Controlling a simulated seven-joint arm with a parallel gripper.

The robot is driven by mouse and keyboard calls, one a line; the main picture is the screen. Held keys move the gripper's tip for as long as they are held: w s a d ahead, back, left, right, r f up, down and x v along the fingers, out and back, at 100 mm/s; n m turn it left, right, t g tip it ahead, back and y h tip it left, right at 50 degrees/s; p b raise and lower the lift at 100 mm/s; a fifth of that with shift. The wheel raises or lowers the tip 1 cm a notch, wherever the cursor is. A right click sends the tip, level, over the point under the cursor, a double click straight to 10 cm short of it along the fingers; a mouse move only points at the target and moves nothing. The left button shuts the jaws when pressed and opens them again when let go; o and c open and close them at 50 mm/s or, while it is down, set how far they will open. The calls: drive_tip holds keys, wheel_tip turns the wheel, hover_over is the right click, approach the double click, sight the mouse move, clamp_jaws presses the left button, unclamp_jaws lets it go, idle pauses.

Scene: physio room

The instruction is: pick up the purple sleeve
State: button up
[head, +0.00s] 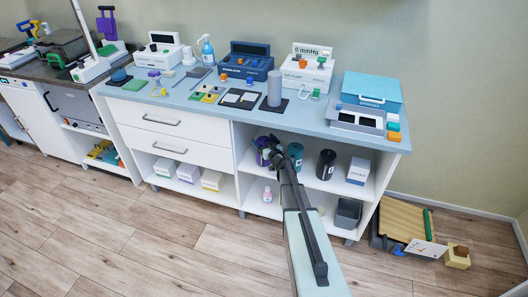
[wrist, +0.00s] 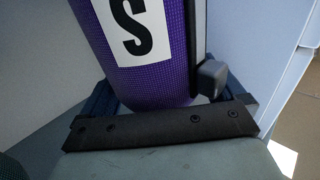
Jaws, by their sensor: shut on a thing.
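The purple sleeve (wrist: 148,75) fills the upper middle of the wrist view. It is a woven purple cylinder with a white label marked "S". My gripper (wrist: 160,105) is shut on it, with a dark finger along its right side; the other finger is mostly hidden. In the head view the purple sleeve (head: 263,150) shows at the left end of the open shelf under the counter, partly behind my gripper (head: 272,150). Whether the sleeve touches the shelf is hidden.
A white box (head: 358,171) is farther right. The counter (head: 225,115) above is crowded with devices. White cabinet panels lie close on both sides.

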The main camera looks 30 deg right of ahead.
drive_tip(key=shift+c, duration=0.7)
drive_tip(key=shift+r, duration=0.15)
wheel_tip(320, 180, up, 9)
drive_tip(key=shift+a+r, duration=0.15)
drive_tip(key=s+a+r, duration=0.4)
drive_tip(key=s+a, duration=0.1)
drive_tip(key=a, duration=0.3)
drive_tip(key=s+a+r, duration=0.3)
drive_tip(key=s+a, duration=0.2)
drive_tip(key=a, duration=0.4)
drive_tip(key=w+a+r+n+y, duration=0.15)
drive_tip(key=w+r, duration=0.25)
drive_tip(key=r, duration=0.7)
drive_tip(key=w+a+r+n+y, duration=0.15)
drive_tip(key=w+r, duration=0.25)
drive_tip(key=r, duration=0.7)
wheel_tip(320, 180, up, 20)
drive_tip(key=m+h, duration=0.3)
hover_over(275, 73)
drive_tip(key=shift+f, duration=10)
